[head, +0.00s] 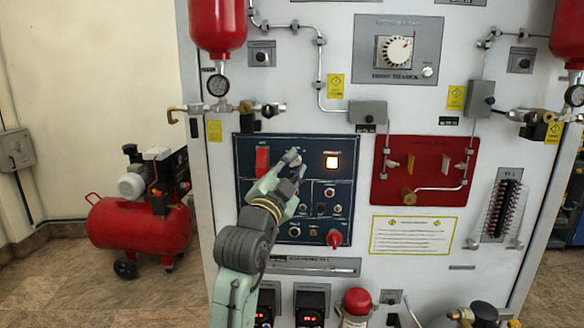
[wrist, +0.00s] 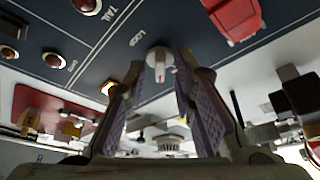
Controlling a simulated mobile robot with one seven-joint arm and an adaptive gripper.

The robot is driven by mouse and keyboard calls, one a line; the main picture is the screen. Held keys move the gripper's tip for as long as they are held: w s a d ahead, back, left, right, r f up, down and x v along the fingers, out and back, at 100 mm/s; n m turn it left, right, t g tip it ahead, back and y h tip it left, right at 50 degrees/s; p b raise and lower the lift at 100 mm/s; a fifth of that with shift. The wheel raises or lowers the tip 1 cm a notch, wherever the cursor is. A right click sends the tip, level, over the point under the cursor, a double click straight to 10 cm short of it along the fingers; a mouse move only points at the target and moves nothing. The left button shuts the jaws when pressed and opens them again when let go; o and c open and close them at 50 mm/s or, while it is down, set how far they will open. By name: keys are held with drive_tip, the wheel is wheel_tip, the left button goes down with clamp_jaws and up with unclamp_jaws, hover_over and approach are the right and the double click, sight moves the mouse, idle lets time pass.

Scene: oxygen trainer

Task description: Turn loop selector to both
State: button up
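The loop selector is a small pale grey knob (wrist: 159,60) on the dark blue panel (head: 245,190), beside the lettering "LOOP" in the wrist view. A small reddish mark shows on its lower face there. My gripper (head: 294,160) is at the panel's upper middle, right of the red switch cover. In the wrist view my gripper (wrist: 162,72) is open, with its two purple-padded fingers apart and the knob between their tips. Whether either finger touches the knob I cannot tell. In the head view the fingers cover most of the knob.
Below are small switches and a red knob (head: 334,238). A red panel (head: 425,172) with valves lies farther right.

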clamp_jaws()
drive_tip(key=shift+f+n, duration=0.1)
drive_tip(key=shift+n, duration=0.2)
drive_tip(key=n, duration=0.1)
drive_tip(key=n+t+y, duration=0.1)
drive_tip(key=n, duration=0.1)
drive_tip(key=shift+d+n+y+b, duration=0.15)
drive_tip(key=shift+n+y+b, duration=0.15)
drive_tip(key=shift+b, duration=0.05)
drive_tip(key=n+t+y, duration=0.1)
drive_tip(key=n+y, duration=0.1)
drive_tip(key=n, duration=0.2)
drive_tip(key=shift+d, duration=0.15)
drive_tip(key=shift+n+y+p, duration=0.55)
drive_tip(key=shift+n+y, duration=0.45)
drive_tip(key=shift+n, duration=1.3)
drive_tip(key=shift+o, duration=0.9)
unclamp_jaws()
drive_tip(key=shift+t, duration=0.3)
